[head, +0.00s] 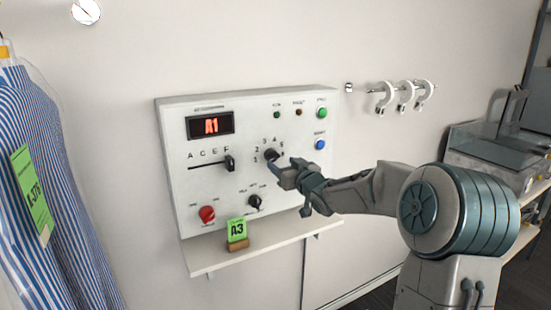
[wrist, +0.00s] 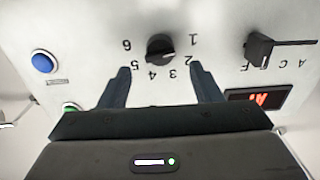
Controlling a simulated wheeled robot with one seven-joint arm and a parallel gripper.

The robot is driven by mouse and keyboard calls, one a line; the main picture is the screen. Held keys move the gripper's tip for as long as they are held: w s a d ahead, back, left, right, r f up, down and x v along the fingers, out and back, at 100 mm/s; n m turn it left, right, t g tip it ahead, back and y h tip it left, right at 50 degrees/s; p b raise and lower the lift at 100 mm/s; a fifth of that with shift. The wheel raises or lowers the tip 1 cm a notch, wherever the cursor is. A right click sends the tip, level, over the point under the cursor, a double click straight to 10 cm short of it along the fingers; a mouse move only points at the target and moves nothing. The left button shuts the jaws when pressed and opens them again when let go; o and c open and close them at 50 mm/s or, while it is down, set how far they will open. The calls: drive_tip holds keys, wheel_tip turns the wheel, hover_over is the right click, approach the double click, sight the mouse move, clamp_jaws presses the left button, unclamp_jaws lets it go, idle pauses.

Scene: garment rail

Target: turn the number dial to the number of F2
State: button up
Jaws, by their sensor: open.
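The black number dial (wrist: 160,47) sits on the white panel with the numbers 1 to 6 around it, upside down in the wrist view. In the head view the dial (head: 271,156) is partly covered by my gripper (head: 281,172). In the wrist view my gripper (wrist: 162,75) is open and empty, its two dark fingers apart on either side, just short of the dial. I cannot tell for sure which number the dial points at. The red display (head: 211,126) reads A1. The letter slider (head: 230,163) is at the right end of its slot, under F.
A green card (head: 237,229) reading A3 stands on the shelf (head: 250,245) below the panel. A red knob (head: 207,214) and a smaller black knob (head: 255,202) are low on the panel. Green and blue buttons (head: 320,145) are at its right. Striped shirts (head: 60,190) hang left.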

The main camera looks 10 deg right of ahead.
sight(275, 158)
drive_tip(key=p+x, duration=0.1)
drive_tip(key=x, duration=0.4)
drive_tip(key=shift+w+a, duration=0.15)
drive_tip(key=shift+w, duration=0.2)
drive_tip(key=c, duration=0.9)
drive_tip(key=shift+m, duration=0.4)
drive_tip(key=m+p, duration=0.2)
drive_tip(key=m, duration=0.1)
drive_tip(key=shift+m+p, duration=0.55)
drive_tip(key=shift+m, duration=1.45)
